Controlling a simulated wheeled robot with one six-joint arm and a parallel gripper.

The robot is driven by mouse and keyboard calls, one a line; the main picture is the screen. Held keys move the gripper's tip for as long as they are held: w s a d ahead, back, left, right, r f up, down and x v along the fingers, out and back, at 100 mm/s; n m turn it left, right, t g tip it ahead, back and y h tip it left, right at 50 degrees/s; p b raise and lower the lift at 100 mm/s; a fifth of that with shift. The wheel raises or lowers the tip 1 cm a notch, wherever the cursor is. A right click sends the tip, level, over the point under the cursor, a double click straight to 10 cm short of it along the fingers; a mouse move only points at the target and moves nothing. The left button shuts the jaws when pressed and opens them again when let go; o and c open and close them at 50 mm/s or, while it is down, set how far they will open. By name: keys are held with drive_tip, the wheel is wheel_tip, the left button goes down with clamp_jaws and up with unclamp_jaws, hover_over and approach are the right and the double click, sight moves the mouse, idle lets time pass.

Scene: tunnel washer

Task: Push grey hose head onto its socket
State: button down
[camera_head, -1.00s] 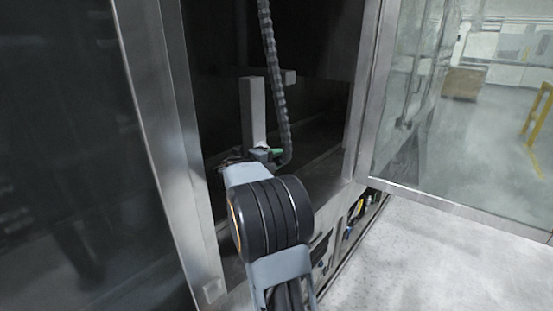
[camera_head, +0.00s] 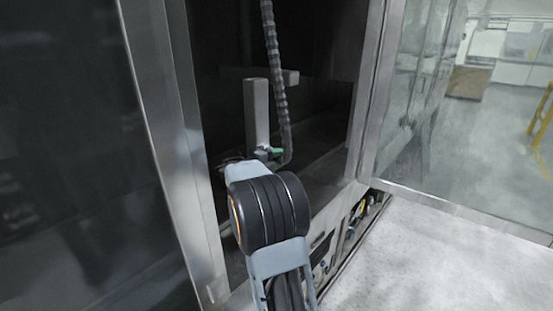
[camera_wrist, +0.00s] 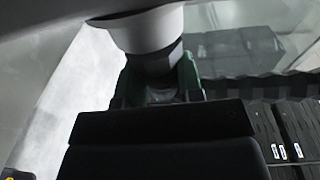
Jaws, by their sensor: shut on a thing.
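The grey hose head (camera_wrist: 150,32) shows in the wrist view as a pale cylinder with a dark collar. The collar sits between the two green fingers of my gripper (camera_wrist: 156,82), which is shut on it. A dark ribbed hose (camera_head: 279,95) hangs down inside the open machine in the head view and bends at its bottom toward my gripper (camera_head: 266,153). The ribbed hose also crosses the right of the wrist view (camera_wrist: 265,88). My own arm hides most of the grip in the head view. I cannot make out the socket or whether the head touches it.
A grey upright post (camera_head: 256,112) stands just behind my gripper. A metal door frame (camera_head: 178,130) is close on the left, and a glass door (camera_head: 440,130) stands open on the right. Dark boxes (camera_wrist: 290,130) show at the lower right of the wrist view.

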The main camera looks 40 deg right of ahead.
drive_tip(key=c, duration=0.7)
unclamp_jaws()
drive_tip(key=shift+s, duration=0.1)
drive_tip(key=shift+s+d, duration=0.15)
drive_tip(key=shift+s, duration=1.65)
drive_tip(key=shift+s+d, duration=0.15)
drive_tip(key=shift+s, duration=1.65)
drive_tip(key=shift+s+d, duration=0.15)
drive_tip(key=shift+s, duration=1.65)
